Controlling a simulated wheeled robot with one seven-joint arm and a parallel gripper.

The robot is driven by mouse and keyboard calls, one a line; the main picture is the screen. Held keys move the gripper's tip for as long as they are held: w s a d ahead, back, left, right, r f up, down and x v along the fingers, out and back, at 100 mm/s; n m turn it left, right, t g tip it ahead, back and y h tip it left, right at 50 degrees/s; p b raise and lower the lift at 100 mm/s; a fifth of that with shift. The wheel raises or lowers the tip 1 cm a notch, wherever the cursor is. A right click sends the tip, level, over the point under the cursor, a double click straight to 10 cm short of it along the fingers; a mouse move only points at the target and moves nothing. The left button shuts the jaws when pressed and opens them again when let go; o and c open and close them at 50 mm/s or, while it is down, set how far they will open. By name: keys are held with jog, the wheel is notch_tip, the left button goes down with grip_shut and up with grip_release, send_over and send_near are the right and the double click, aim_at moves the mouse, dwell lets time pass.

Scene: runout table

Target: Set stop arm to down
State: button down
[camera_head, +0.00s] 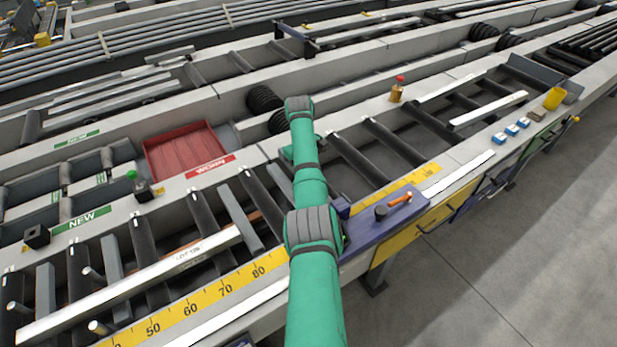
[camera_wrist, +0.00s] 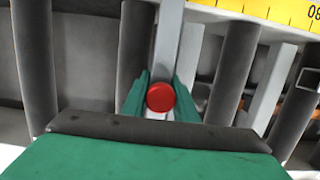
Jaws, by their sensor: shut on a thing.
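In the wrist view, my gripper (camera_wrist: 161,82) has its two green fingers closed on the sides of a round red knob (camera_wrist: 160,97). A light grey bar (camera_wrist: 168,45) runs from behind the knob toward the top of the picture, between dark rollers. The knob and bar look like the stop arm. From straight above I cannot tell whether the bar stands raised or lies down. In the head view my green arm hides the gripper and the knob.
Dark rollers (camera_head: 205,215) and a yellow scale (camera_head: 215,300) line the table. A long bar (camera_head: 130,285) lies across the rollers at left. A red tray (camera_head: 187,150) is behind. A purple shelf (camera_head: 385,228) with an orange-handled tool (camera_head: 399,199) is right of my arm.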

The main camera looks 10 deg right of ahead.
jog(key=shift+d+f, duration=0.15)
jog(key=c, duration=1.5)
grip_release()
jog(key=shift+w+f, duration=0.1)
jog(key=shift+o, duration=0.2)
jog(key=shift+a, duration=0.25)
jog(key=shift+d+r, duration=0.1)
jog(key=shift+r, duration=0.2)
jog(key=r, duration=0.3)
jog(key=w+r, duration=0.1)
jog(key=r, duration=0.2)
jog(key=a+r, duration=0.1)
jog(key=r, duration=0.2)
jog(key=shift+w+r, duration=0.3)
jog(key=shift+r, duration=0.05)
jog(key=shift+w+a+r, duration=0.1)
jog(key=shift+r, duration=0.15)
